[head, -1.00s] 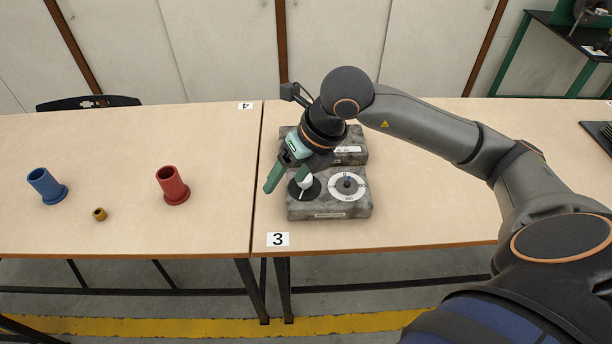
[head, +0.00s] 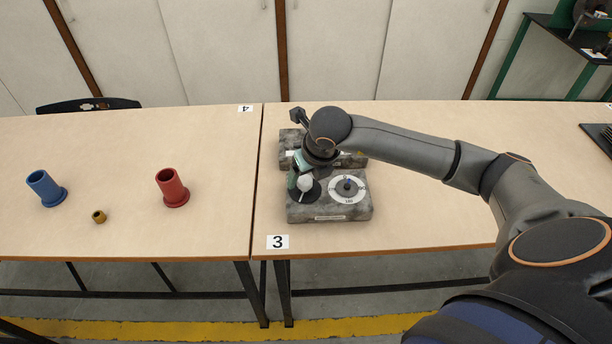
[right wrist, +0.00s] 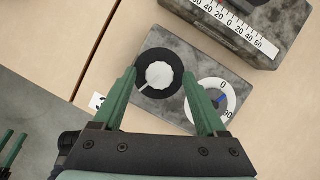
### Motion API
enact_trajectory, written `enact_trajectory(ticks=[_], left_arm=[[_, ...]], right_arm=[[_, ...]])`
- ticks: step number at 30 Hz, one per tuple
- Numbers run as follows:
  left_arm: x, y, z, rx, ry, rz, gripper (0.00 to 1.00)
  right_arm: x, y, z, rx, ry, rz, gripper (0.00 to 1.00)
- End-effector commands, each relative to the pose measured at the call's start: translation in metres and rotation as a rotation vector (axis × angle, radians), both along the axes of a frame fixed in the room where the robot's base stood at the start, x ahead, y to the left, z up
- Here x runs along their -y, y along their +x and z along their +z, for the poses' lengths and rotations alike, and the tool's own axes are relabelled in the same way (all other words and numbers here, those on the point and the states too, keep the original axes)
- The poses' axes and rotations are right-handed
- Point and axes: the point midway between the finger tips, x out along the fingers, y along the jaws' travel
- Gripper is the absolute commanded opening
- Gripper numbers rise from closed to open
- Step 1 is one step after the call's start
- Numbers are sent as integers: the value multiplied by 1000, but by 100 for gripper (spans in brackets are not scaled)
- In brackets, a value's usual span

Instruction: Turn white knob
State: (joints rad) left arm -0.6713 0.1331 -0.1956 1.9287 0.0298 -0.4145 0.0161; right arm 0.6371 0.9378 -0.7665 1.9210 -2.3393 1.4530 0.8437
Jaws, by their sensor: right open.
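The white knob (head: 305,183) sits on a black round base at the left of a grey stone-like block (head: 330,212). In the right wrist view the knob (right wrist: 159,75) has a white pointer line toward the lower left. My right gripper (head: 299,180) comes down over it from behind. Its open green fingers (right wrist: 160,78) lie on either side of the knob in that view, apart from it; their height is unclear. A white dial with a blue mark (head: 348,188) sits to the knob's right. Green fingers, apparently my left gripper's (right wrist: 10,148), show at the lower left edge.
A second grey block (head: 350,160) with a number scale (right wrist: 235,22) stands behind. A red flanged cylinder (head: 172,188), a blue one (head: 46,188) and a small brass ring (head: 99,216) stand on the left table. Table surface right of the blocks is clear.

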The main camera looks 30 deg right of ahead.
Motion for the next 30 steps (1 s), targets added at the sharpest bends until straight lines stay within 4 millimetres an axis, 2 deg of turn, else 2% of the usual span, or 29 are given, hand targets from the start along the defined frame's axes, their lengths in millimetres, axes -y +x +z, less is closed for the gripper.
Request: enact_trajectory(ticks=[11, 30], left_arm=[[-1, 0, 0, 0, 1, 1, 50], [-1, 0, -1, -1, 2, 1, 50]], right_arm=[[0, 2, -7, 0, 1, 1, 74], [0, 2, -6, 0, 1, 1, 4]])
